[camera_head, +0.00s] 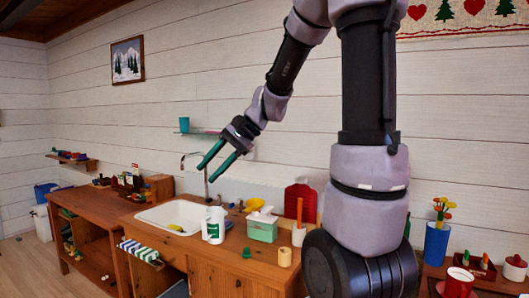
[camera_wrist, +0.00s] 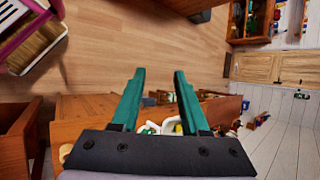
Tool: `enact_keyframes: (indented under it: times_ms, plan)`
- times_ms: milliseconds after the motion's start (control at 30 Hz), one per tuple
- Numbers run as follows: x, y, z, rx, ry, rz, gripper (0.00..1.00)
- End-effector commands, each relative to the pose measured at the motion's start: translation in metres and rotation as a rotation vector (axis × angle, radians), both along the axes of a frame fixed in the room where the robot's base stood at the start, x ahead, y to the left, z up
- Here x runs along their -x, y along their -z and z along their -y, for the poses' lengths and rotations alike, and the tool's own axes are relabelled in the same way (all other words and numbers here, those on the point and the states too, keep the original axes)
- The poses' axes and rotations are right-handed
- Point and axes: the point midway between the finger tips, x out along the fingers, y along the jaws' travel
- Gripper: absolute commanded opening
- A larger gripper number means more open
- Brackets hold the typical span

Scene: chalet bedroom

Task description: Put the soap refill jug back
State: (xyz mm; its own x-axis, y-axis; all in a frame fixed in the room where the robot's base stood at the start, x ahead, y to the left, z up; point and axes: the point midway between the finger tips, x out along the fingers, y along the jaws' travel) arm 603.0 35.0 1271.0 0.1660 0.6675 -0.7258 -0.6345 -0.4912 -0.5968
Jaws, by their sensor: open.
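A white jug with a green label (camera_head: 213,225), which looks like the soap refill jug, stands upright on the wooden counter (camera_head: 262,262) just right of the sink (camera_head: 172,214). My gripper (camera_head: 206,174) is open and empty, with its two teal fingers in the air above the sink and jug, apart from both. In the wrist view my gripper (camera_wrist: 158,72) points over the floor. Small white and green shapes show low between its fingers, too small to tell if they are the jug.
A faucet stands behind the sink. A shelf with a teal cup (camera_head: 184,124) hangs above.

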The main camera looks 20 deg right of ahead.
Motion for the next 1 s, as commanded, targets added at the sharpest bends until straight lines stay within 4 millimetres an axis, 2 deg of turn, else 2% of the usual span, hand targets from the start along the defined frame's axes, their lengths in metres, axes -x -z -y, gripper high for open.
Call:
enact_keyframes:
  times_ms: [33, 200, 400, 600, 1000]
  plan:
    - [0.019, -0.01, 0.006, 0.069, -0.025, 0.06, 0.45]
    - [0.071, -0.03, 0.037, 0.314, -0.093, 0.251, 0.45]
    - [0.114, -0.047, 0.072, 0.55, -0.13, 0.457, 0.45]
    - [0.132, -0.056, 0.09, 0.663, -0.138, 0.561, 0.45]
    - [0.134, -0.056, 0.093, 0.678, -0.139, 0.572, 0.45]
